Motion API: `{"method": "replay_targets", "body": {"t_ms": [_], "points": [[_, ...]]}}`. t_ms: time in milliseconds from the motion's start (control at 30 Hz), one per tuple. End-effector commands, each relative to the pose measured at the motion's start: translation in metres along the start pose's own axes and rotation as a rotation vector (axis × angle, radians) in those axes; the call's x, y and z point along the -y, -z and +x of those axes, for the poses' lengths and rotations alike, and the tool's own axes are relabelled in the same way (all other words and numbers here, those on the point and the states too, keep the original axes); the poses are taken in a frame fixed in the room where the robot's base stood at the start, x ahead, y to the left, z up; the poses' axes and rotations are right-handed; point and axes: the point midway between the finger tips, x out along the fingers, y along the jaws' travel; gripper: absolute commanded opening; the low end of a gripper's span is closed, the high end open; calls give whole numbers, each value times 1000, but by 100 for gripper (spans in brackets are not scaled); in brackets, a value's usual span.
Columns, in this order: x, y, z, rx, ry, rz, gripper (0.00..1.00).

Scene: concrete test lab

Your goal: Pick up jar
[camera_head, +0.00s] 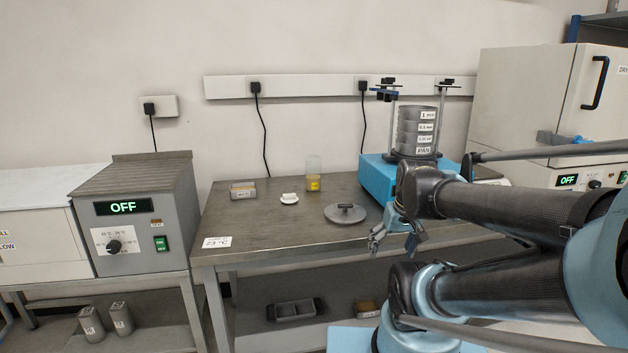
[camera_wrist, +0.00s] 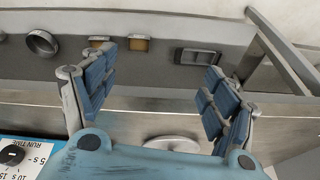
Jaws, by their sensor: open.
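A clear jar (camera_head: 313,175) with yellow in its lower part stands upright on the grey table, toward the back. I cannot make it out in the wrist view. My gripper (camera_head: 395,238) is open and empty near the table's front edge, to the right of the jar and nearer to me. In the wrist view my gripper (camera_wrist: 162,68) has its two blue-padded fingers spread wide, with nothing between them.
A small white item (camera_head: 289,198) and a shallow box (camera_head: 243,190) sit left of the jar. A blue shaker (camera_head: 378,178) with stacked sieves (camera_head: 417,132) stands right.

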Motion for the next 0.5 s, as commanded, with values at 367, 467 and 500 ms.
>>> {"method": "replay_targets", "body": {"t_ms": [367, 467, 500], "points": [[44, 124, 1, -236, 159, -179, 79], [55, 156, 2, -303, 191, -218, 79], [59, 169, 2, -330, 202, -234, 79]]}}
